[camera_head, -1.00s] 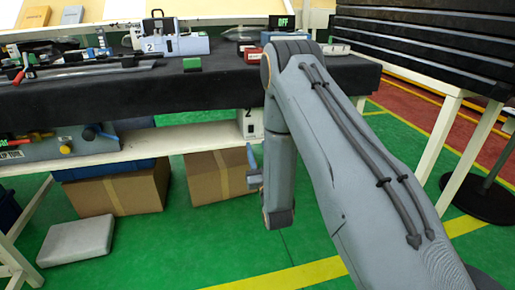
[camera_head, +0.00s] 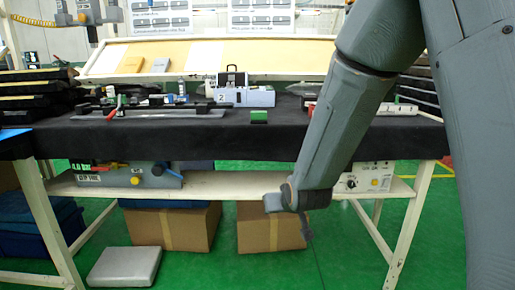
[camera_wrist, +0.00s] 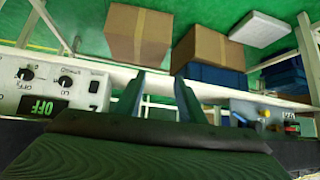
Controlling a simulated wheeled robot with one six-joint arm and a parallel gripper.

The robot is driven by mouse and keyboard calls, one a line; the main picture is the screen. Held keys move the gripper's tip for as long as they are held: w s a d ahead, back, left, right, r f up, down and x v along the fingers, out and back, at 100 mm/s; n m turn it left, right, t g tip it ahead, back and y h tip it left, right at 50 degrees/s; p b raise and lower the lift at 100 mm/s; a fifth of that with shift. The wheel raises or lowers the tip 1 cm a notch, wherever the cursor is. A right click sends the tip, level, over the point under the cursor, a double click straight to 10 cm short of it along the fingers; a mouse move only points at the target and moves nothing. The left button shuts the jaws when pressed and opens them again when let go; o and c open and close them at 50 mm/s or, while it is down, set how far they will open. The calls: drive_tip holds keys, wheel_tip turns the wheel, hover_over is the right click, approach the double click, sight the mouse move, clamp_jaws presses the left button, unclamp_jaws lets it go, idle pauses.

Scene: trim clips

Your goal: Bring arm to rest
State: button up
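My arm (camera_head: 335,120) hangs down from the upper right in the head view, in front of the black-covered workbench (camera_head: 150,138). Its end with my gripper (camera_head: 288,215) is below the bench top, in front of the lower shelf. In the wrist view, my gripper (camera_wrist: 160,80) shows two dark fingers standing apart with nothing between them. Beyond the fingertips are the pale shelf edge and the floor. No trim clip can be made out in my gripper.
Below stand cardboard boxes (camera_head: 172,226), a grey slab (camera_head: 125,266) and a control box (camera_head: 366,177). White bench legs (camera_head: 408,225) stand near my arm. Green floor is open in front.

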drive_tip(key=s+r+n+g, duration=0.1)
drive_tip(key=s+r+g, duration=0.15)
drive_tip(key=s, duration=0.85)
drive_tip(key=s+d+r+g+h, duration=0.15)
drive_tip(key=s+g, duration=0.25)
drive_tip(key=s, duration=0.7)
drive_tip(key=s+r+n+g, duration=0.1)
drive_tip(key=s+r+g, duration=0.2)
drive_tip(key=s, duration=0.8)
drive_tip(key=d+r+m+p, duration=0.4)
drive_tip(key=d+r+p, duration=0.7)
drive_tip(key=p, duration=1.1)
wheel_tip(320, 180, up, 3)
drive_tip(key=shift+d+f, duration=0.2)
drive_tip(key=shift+d, duration=0.05)
drive_tip(key=shift+s+h, duration=0.1)
drive_tip(key=shift+h, duration=0.15)
drive_tip(key=shift+c, duration=0.6)
